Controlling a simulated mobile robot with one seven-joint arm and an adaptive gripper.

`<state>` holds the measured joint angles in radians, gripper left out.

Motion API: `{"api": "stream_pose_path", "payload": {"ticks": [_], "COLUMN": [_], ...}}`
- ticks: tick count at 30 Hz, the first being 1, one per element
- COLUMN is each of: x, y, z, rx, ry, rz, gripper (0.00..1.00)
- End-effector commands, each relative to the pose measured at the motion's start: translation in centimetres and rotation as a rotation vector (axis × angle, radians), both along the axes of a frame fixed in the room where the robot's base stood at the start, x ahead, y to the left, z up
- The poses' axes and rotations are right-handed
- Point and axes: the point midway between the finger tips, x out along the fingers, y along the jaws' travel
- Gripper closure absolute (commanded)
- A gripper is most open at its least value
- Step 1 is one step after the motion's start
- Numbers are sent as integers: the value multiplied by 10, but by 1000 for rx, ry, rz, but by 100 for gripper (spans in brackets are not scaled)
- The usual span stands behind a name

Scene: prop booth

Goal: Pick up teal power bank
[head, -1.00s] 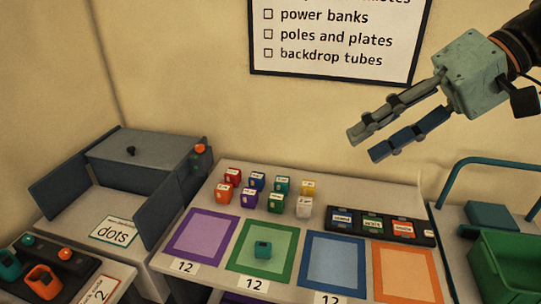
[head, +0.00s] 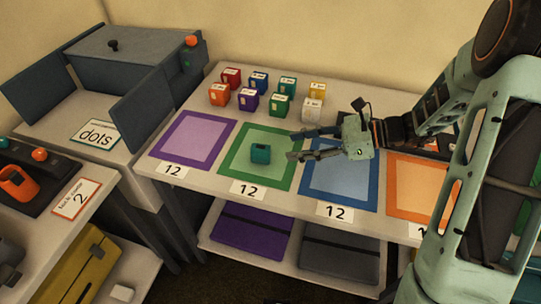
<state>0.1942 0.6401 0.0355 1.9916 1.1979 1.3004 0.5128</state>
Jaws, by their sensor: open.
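The teal power bank (head: 261,153) is a small dark teal block. My gripper (head: 291,145) comes in from the right, above the border between the green and blue squares. Its fingers point left toward the power bank. The fingers are apart with nothing between them. The fingertips look a short way to the right of the power bank; their height above the table is hard to tell.
Several small coloured boxes (head: 279,104) stand in two rows behind the squares. The purple (head: 227,130), blue (head: 374,191) and orange (head: 393,207) squares are otherwise bare. A grey hooded booth (head: 138,62) labelled dots stands at left. A lower shelf holds flat purple and grey cases (head: 252,229).

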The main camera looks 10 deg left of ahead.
Motion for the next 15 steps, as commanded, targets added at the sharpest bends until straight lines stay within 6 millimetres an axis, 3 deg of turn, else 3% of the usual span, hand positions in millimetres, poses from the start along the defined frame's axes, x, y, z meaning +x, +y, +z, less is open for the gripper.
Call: {"api": "stream_pose_path", "payload": {"ticks": [9, 15], "x": [-2, -2], "y": [43, 57], "z": [-19, -24], "rx": [5, 4], "ry": [15, 13], "rz": [-4, -4], "gripper": [58, 58]}}
